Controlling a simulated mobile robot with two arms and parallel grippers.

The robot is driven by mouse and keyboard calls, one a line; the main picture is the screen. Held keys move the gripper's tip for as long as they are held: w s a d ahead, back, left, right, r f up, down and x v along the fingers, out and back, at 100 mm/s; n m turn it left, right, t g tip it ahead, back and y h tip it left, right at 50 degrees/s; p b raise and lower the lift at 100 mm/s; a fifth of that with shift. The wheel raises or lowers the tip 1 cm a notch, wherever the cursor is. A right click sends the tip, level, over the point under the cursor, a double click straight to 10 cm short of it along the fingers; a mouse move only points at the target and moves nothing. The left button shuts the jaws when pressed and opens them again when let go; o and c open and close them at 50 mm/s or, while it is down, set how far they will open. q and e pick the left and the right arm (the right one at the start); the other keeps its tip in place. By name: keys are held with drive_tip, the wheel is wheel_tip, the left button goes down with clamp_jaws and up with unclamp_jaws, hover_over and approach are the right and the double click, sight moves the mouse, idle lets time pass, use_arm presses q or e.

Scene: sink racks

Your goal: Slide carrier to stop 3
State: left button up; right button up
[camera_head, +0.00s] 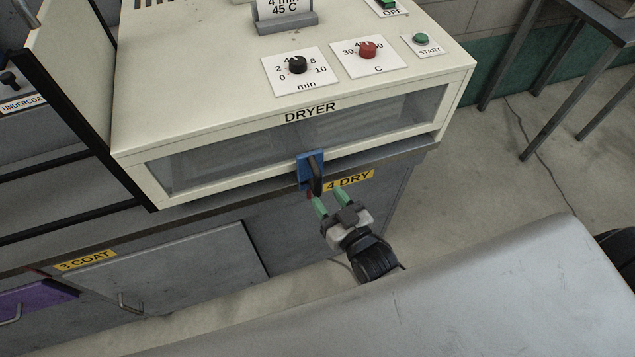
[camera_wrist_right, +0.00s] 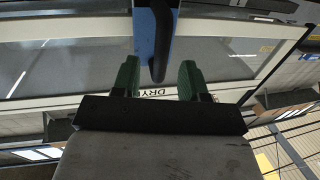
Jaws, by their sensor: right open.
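The carrier is a blue plate (camera_head: 308,165) with a dark upright handle (camera_head: 317,184), at the dryer's front by the yellow "4 DRY" label (camera_head: 349,181). The "3 COAT" label (camera_head: 85,260) is farther left along the front edge. My right gripper (camera_head: 330,200) has green fingers, open and pointing at the handle from the front. In the right wrist view, the handle (camera_wrist_right: 161,40) hangs down in line with the gap between the fingertips (camera_wrist_right: 159,78), with the blue plate (camera_wrist_right: 140,30) behind it. I cannot tell whether they touch it. My left gripper is not in view.
The cream dryer (camera_head: 205,105) with a glass front and knobs stands behind the carrier. A grey cabinet door (camera_head: 190,270) with a handle is below, and a purple panel (camera_head: 35,298) is at far left. A metal table (camera_head: 570,70) stands at right, with open floor between.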

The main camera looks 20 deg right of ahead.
sight(320, 189)
drive_tip(key=shift+x, duration=2.35)
drive_tip(key=shift+s+a, duration=0.1)
clamp_jaws()
